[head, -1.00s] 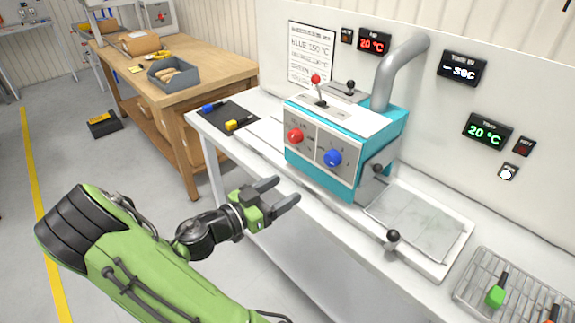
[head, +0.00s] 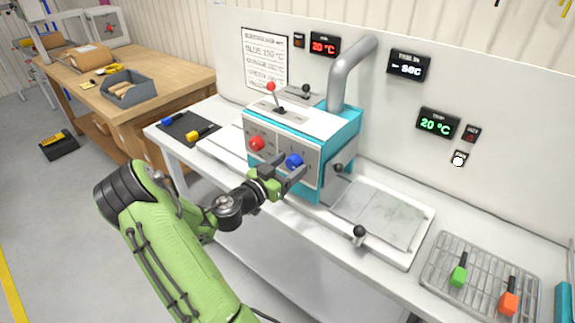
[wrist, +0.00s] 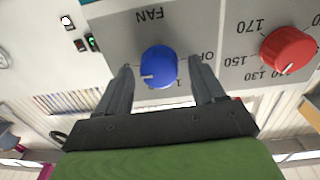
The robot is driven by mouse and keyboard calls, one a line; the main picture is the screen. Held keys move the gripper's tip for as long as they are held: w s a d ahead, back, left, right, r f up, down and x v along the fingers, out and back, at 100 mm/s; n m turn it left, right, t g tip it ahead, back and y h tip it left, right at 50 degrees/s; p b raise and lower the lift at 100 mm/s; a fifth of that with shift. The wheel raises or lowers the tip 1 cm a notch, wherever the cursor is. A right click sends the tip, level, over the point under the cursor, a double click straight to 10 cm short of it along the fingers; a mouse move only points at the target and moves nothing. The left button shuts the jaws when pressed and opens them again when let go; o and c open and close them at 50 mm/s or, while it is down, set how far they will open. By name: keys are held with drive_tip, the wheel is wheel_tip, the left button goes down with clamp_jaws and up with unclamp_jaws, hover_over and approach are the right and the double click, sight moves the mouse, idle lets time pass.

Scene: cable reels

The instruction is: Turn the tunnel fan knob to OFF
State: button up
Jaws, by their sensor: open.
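The blue fan knob (head: 294,160) is on the front panel of the teal and white machine (head: 310,130). In the wrist view the blue knob (wrist: 158,64) sits under an upside-down FAN label. Its white mark points to the picture's left. An OF... label shows at its right, partly covered by a finger, and a 1 is below right. My gripper (head: 286,172) is open in front of the panel. In the wrist view its fingers (wrist: 160,80) stand on either side of the knob, with small gaps seemingly left; contact is unclear.
A red temperature knob (head: 256,143) is beside the fan knob; it shows large in the wrist view (wrist: 288,50). A black-ball handle (head: 359,232) and a wire rack (head: 440,288) with green and orange tools are to the right. A lever (head: 271,87) stands on top.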

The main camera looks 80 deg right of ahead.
drive_tip(key=c, duration=1.1)
drive_tip(key=shift+o, duration=0.2)
